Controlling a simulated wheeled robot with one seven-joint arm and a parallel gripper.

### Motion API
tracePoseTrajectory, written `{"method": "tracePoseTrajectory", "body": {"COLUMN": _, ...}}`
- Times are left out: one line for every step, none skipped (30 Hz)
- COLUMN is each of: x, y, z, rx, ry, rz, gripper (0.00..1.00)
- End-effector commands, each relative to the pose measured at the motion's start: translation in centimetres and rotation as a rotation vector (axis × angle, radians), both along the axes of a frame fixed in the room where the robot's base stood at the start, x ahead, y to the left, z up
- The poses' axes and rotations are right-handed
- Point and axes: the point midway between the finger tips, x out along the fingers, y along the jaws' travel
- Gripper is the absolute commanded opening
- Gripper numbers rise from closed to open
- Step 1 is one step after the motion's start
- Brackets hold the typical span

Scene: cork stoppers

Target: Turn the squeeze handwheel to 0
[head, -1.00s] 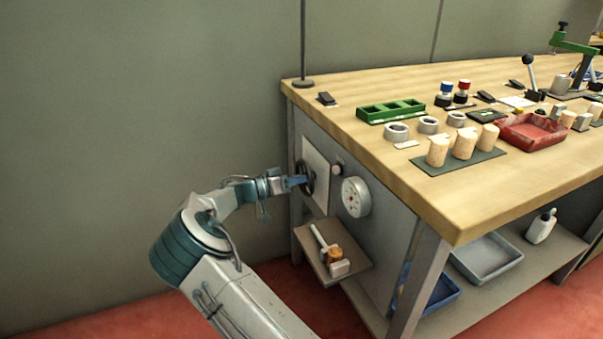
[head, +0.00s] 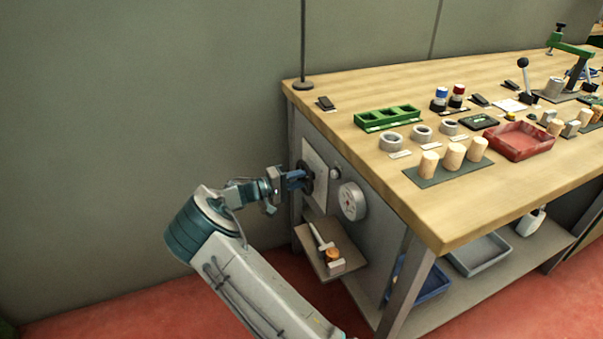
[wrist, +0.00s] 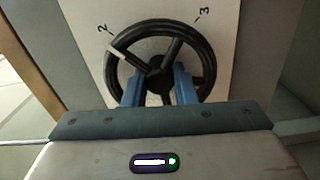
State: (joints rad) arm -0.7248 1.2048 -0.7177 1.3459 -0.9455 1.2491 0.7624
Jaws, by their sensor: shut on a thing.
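The black squeeze handwheel (wrist: 161,62) is mounted on a pale plate (head: 318,184) on the bench's side panel. The wrist view shows its spokes and a white mark on the upper left of its rim, close to the printed 2 (wrist: 103,29). A printed 3 (wrist: 204,12) stands at the upper right; no 0 is visible. My gripper (wrist: 159,86) has its blue fingers on either side of the wheel's hub area and is shut on the wheel. In the head view my gripper (head: 302,179) partly hides the wheel.
A round white dial (head: 352,201) and a small knob (head: 335,173) are right of the plate. A small shelf (head: 318,262) with a brush-like tool and an orange item juts out below. The bench top (head: 350,95) holds several cork stoppers and trays. Floor to the left is clear.

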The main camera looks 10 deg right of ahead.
Motion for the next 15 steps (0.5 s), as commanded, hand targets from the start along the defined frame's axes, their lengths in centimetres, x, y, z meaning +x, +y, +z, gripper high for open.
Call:
{"method": "tracePoseTrajectory", "body": {"x": -0.04, "y": -0.02, "z": 0.26, "rx": -0.008, "ry": 0.044, "rz": -0.001, "gripper": 0.02}}
{"method": "tracePoseTrajectory", "body": {"x": -0.04, "y": -0.03, "z": 0.25, "rx": -0.013, "ry": 0.072, "rz": -0.001, "gripper": 0.02}}
{"method": "tracePoseTrajectory", "body": {"x": -0.05, "y": -0.02, "z": 0.22, "rx": -0.020, "ry": 0.110, "rz": -0.001, "gripper": 0.02}}
{"method": "tracePoseTrajectory", "body": {"x": -0.05, "y": -0.01, "z": 0.20, "rx": -0.025, "ry": 0.138, "rz": -0.001, "gripper": 0.02}}
{"method": "tracePoseTrajectory", "body": {"x": -0.06, "y": -0.01, "z": 0.19, "rx": -0.031, "ry": 0.165, "rz": -0.001, "gripper": 0.02}}
{"method": "tracePoseTrajectory", "body": {"x": -0.06, "y": 0.00, "z": 0.18, "rx": -0.038, "ry": 0.202, "rz": -0.001, "gripper": 0.02}}
{"method": "tracePoseTrajectory", "body": {"x": -0.06, "y": 0.00, "z": 0.19, "rx": -0.045, "ry": 0.230, "rz": -0.001, "gripper": 0.02}}
{"method": "tracePoseTrajectory", "body": {"x": -0.06, "y": 0.01, "z": 0.20, "rx": -0.050, "ry": 0.258, "rz": -0.001, "gripper": 0.02}}
{"method": "tracePoseTrajectory", "body": {"x": -0.06, "y": 0.01, "z": 0.20, "rx": -0.058, "ry": 0.295, "rz": -0.001, "gripper": 0.02}}
{"method": "tracePoseTrajectory", "body": {"x": -0.05, "y": 0.02, "z": 0.20, "rx": -0.063, "ry": 0.324, "rz": -0.001, "gripper": 0.02}}
{"method": "tracePoseTrajectory", "body": {"x": -0.05, "y": 0.03, "z": 0.20, "rx": -0.069, "ry": 0.351, "rz": -0.001, "gripper": 0.02}}
{"method": "tracePoseTrajectory", "body": {"x": -0.05, "y": 0.02, "z": 0.19, "rx": -0.076, "ry": 0.389, "rz": -0.001, "gripper": 0.02}}
{"method": "tracePoseTrajectory", "body": {"x": -0.04, "y": 0.01, "z": 0.20, "rx": -0.082, "ry": 0.416, "rz": -0.001, "gripper": 0.02}}
{"method": "tracePoseTrajectory", "body": {"x": -0.03, "y": -0.01, "z": 0.20, "rx": -0.087, "ry": 0.444, "rz": -0.001, "gripper": 0.02}}
{"method": "tracePoseTrajectory", "body": {"x": -0.04, "y": -0.02, "z": 0.19, "rx": -0.095, "ry": 0.481, "rz": -0.001, "gripper": 0.02}}
